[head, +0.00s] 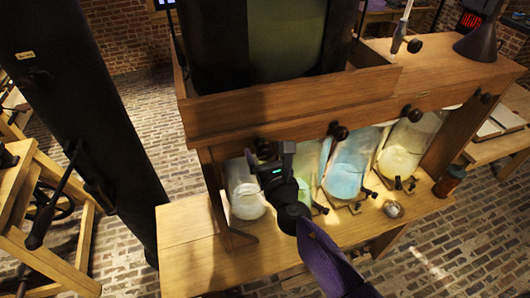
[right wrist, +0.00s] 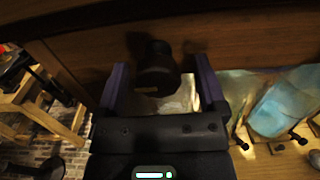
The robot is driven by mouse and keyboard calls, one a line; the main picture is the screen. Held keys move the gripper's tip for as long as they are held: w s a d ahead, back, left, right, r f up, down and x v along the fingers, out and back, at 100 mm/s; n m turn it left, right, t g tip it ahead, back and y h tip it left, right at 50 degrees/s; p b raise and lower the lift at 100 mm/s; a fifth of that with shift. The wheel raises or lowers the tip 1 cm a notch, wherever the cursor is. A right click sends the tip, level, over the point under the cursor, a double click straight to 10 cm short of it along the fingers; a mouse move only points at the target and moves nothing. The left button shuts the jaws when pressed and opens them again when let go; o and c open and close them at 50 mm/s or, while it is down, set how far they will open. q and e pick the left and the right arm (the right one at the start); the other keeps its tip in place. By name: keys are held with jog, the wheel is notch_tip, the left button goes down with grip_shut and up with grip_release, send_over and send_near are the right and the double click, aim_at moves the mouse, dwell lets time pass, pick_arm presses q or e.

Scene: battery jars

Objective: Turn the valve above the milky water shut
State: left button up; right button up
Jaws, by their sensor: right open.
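The jar of milky, whitish water (head: 247,201) is the leftmost in a row of jars under a wooden beam. In the right wrist view, a dark round valve knob (right wrist: 158,66) sticks out from the beam above a whitish jar (right wrist: 183,97). My right gripper (head: 263,150) is at the beam above the milky jar and hides most of that knob in the head view. In the wrist view, its two purple fingers (right wrist: 160,84) are open, one on each side of the knob, with gaps between. My left gripper is not in view.
Similar knobs (head: 338,130) stick out farther right along the beam (head: 290,120). A blue jar (head: 346,172) and a pale yellow jar (head: 400,160) stand below, with small black-knobbed fittings in front. A reddish-brown bottle (head: 449,181) stands at the bench's right.

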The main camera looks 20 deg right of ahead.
jog(key=shift+a, duration=0.1)
jog(key=shift+c, duration=0.6)
grip_shut()
